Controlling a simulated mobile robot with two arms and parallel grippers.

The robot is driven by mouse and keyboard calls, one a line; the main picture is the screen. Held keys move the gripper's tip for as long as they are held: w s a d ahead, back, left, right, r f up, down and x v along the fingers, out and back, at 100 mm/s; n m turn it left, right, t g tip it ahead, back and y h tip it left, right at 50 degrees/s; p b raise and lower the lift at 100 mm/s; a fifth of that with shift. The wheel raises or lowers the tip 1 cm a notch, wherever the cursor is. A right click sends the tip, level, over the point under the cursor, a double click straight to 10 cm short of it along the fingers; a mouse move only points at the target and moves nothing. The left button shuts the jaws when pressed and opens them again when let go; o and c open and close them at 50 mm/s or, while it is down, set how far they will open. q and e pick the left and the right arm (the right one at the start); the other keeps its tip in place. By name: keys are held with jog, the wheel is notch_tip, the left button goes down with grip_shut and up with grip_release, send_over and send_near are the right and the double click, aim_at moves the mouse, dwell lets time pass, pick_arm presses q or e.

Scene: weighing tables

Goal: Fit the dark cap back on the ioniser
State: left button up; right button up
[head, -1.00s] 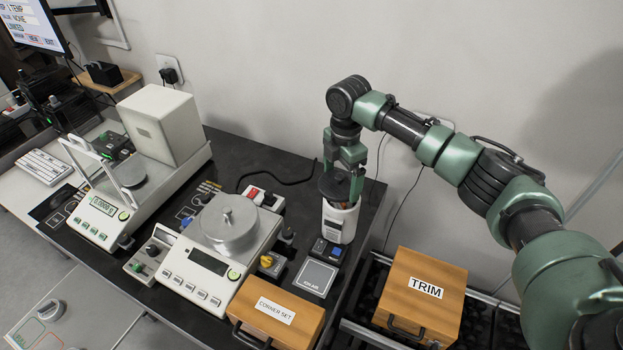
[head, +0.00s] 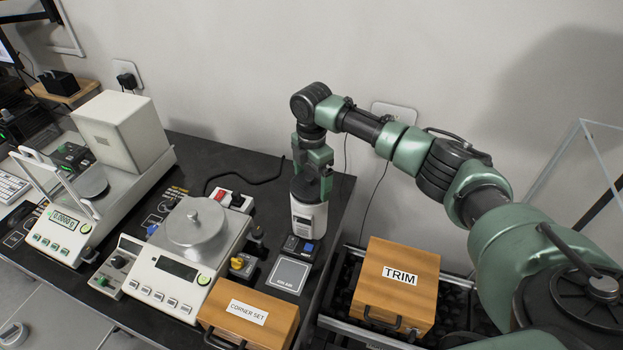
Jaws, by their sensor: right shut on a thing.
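The ioniser (head: 308,218) is a white upright cylinder near the back right of the dark table. The dark cap (head: 305,191) is at the top of the ioniser, with no gap showing between them. I cannot tell from this angle whether it is fully seated. My right gripper (head: 313,176) reaches down from above and is shut on the cap. Its fingers partly hide the cap. My left gripper is out of view.
Left of the ioniser stand a balance with a round metal pan (head: 192,228) and a red-and-white power strip (head: 234,201). A square grey pad (head: 288,274) and a wooden CORNER SET box (head: 250,312) are in front. A wooden TRIM box (head: 396,286) stands to the right.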

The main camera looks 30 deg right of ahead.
jog(key=shift+f, duration=0.15)
dwell(0.6)
jog(key=shift+p, duration=0.8)
dwell(0.4)
jog(key=shift+f, duration=0.4)
dwell(0.3)
jog(key=shift+f, duration=0.2)
jog(key=o, duration=1)
jog(key=shift+o, duration=0.2)
